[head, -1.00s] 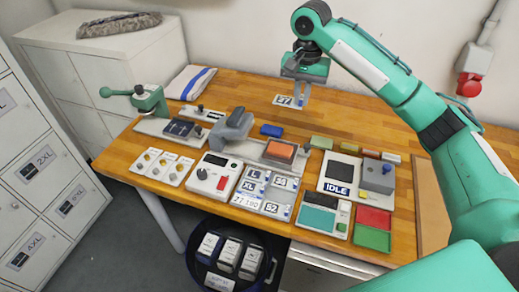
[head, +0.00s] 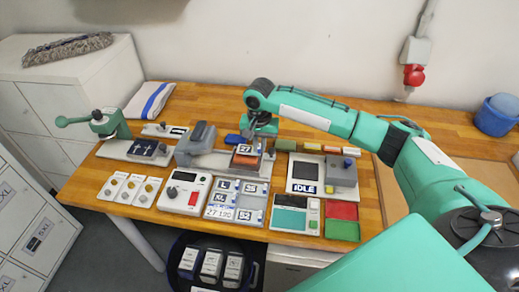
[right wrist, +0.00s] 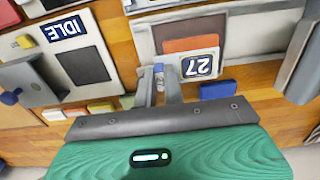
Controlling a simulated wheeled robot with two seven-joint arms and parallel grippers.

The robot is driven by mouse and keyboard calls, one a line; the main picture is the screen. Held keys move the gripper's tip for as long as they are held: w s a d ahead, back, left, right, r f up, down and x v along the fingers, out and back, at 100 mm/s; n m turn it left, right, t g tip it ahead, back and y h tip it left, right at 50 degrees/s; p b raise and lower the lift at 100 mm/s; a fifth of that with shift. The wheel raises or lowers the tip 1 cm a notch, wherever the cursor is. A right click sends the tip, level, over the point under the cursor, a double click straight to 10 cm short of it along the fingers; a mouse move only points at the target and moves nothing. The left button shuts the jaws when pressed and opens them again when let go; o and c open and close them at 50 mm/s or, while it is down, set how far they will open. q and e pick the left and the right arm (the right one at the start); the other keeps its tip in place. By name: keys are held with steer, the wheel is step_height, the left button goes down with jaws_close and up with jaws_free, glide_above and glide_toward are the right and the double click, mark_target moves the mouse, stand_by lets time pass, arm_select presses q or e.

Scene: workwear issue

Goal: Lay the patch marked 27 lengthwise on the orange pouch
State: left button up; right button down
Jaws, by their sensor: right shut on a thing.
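The right wrist view shows the patch (right wrist: 201,66) upside down, beside my fingertips (right wrist: 160,84). The orange pouch (head: 245,160) lies on a grey press bed under the patch. In the right wrist view the patch covers part of the pouch (right wrist: 184,44). I cannot tell whether patch and pouch touch. My left gripper is not in view.
A grey press head (head: 198,137) stands left of the pouch. A blue block (head: 234,139) lies behind the bed. Other patches (head: 222,198) lie on a board in front. A device reading IDLE (head: 305,178) stands to the right.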

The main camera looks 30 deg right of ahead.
mark_target(259, 147)
steer(key=shift+f, duration=1.5)
steer(key=shift+f+p, duration=0.1)
steer(key=shift+p, duration=0.2)
steer(key=c, duration=1.5)
jaws_free()
steer(key=shift+r, duration=0.2)
step_height(259, 147, up, 10)
steer(key=b, duration=0.3)
steer(key=shift+r, duration=0.95)
steer(key=shift+f, duration=0.1)
